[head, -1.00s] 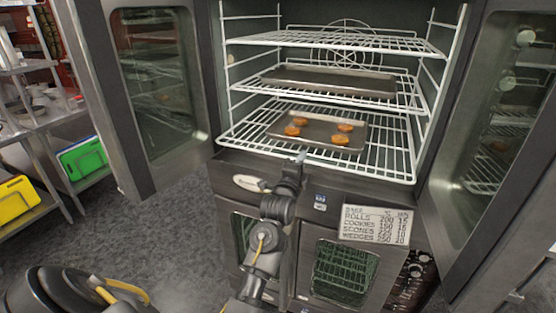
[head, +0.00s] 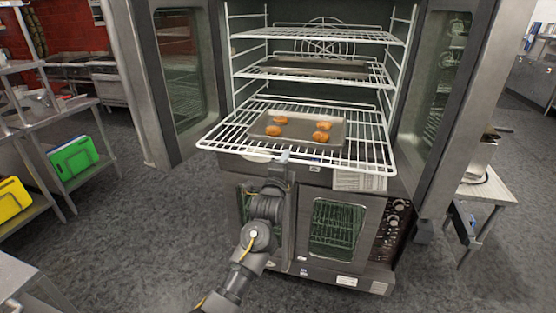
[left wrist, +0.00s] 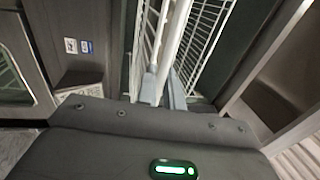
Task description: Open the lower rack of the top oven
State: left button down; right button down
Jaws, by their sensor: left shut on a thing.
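The top oven (head: 210,75) stands with both doors swung open. Its lower rack (head: 372,150) is a white wire shelf that sticks out well past the oven's front edge. A metal tray (head: 262,132) with several browned pieces of food lies on it. My left gripper (head: 284,157) is at the middle of the rack's front bar and is shut on it. In the left wrist view the white bar of the rack (left wrist: 176,45) runs into the gripper (left wrist: 163,100), whose fingers are partly hidden. My right gripper is not in view.
Two more racks sit above, the middle one (head: 254,70) holding a dark tray (head: 318,66). The lower oven (head: 338,228) has closed glass doors. A shelf with green (head: 74,156) and yellow boards is at left, a small table (head: 488,188) at right. Floor between is clear.

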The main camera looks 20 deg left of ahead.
pick_arm(q)
jog(key=shift+s+d, duration=0.1)
jog(key=shift+s, duration=0.25)
jog(key=c, duration=1.7)
grip_release()
jog(key=shift+s+f+b, duration=0.35)
jog(key=shift+s+b, duration=0.15)
jog(key=shift+s, duration=1.25)
jog(key=shift+s+f+b, duration=0.35)
jog(key=shift+s+b, duration=0.2)
jog(key=shift+s, duration=1.25)
jog(key=shift+s+f+b, duration=0.35)
jog(key=shift+s+b, duration=0.15)
jog(key=shift+s, duration=1.25)
